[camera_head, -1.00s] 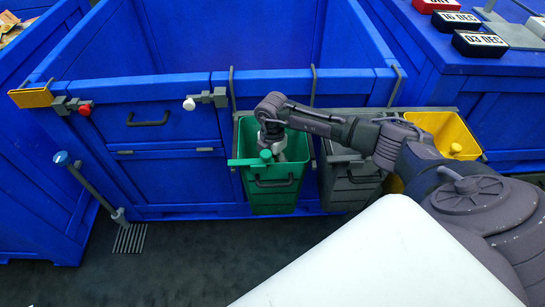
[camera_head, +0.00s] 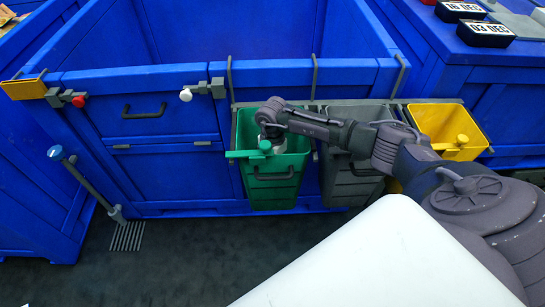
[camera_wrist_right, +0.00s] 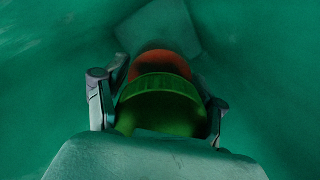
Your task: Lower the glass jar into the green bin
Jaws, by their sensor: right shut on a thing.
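The green bin (camera_head: 272,196) hangs on the front of a blue crate. My right arm reaches in from the right and bends down over the bin's mouth. In the right wrist view my right gripper (camera_wrist_right: 158,92) has a finger on each side of the glass jar (camera_wrist_right: 158,105) and is shut on it. The jar shows a green rounded end and an orange-red part beyond it. Green bin walls (camera_wrist_right: 50,110) surround the jar in that view. In the head view the jar is hidden by my wrist and the bin. My left gripper is not in view.
A grey bin (camera_head: 350,185) hangs right of the green one, partly under my arm, and a yellow bin (camera_head: 437,118) hangs farther right. A green handle (camera_head: 245,154) crosses the green bin's front rim. The large blue crate (camera_head: 170,170) stands behind.

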